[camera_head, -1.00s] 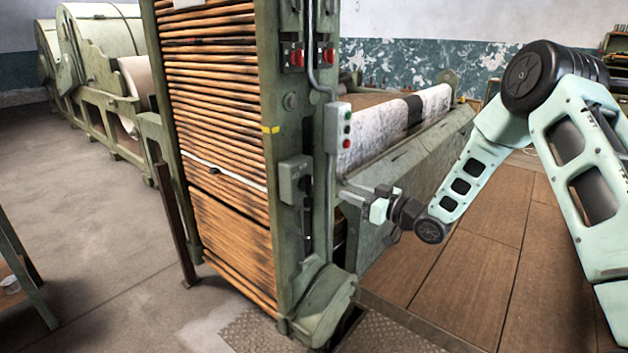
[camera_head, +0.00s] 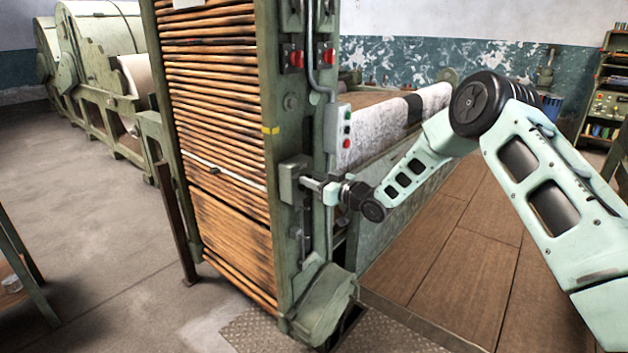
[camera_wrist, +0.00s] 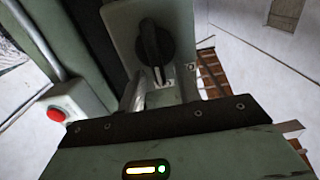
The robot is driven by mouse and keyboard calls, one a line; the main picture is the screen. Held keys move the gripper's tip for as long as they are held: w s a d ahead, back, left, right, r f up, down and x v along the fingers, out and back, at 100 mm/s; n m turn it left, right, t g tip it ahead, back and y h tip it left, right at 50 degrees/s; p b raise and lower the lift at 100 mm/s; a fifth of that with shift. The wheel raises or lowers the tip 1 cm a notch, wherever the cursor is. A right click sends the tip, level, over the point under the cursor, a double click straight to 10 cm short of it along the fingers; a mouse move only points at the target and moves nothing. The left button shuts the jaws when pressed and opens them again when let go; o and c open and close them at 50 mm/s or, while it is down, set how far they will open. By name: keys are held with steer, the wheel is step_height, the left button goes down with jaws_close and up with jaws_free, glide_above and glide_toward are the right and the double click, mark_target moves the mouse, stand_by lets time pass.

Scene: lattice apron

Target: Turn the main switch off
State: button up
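The main switch is a grey box (camera_head: 293,182) on the green machine post; I take it to be the one with the black rotary knob (camera_wrist: 155,44) in the wrist view. The knob has a pale mark at its lower end. My gripper (camera_head: 316,184) is at the right side of the box in the head view, where the knob is hidden. In the wrist view my gripper (camera_wrist: 163,84) is open, with its two fingers apart, one at each side below the knob. Whether either finger touches the knob, I cannot tell.
A button box (camera_head: 338,128) with green and red buttons sits just above my gripper; its red button (camera_wrist: 57,114) shows at left in the wrist view. Two red switches (camera_head: 297,58) are higher on the post. A conduit (camera_head: 330,215) runs close by. The wooden floor (camera_head: 450,260) is clear.

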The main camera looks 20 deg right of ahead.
jaws_close()
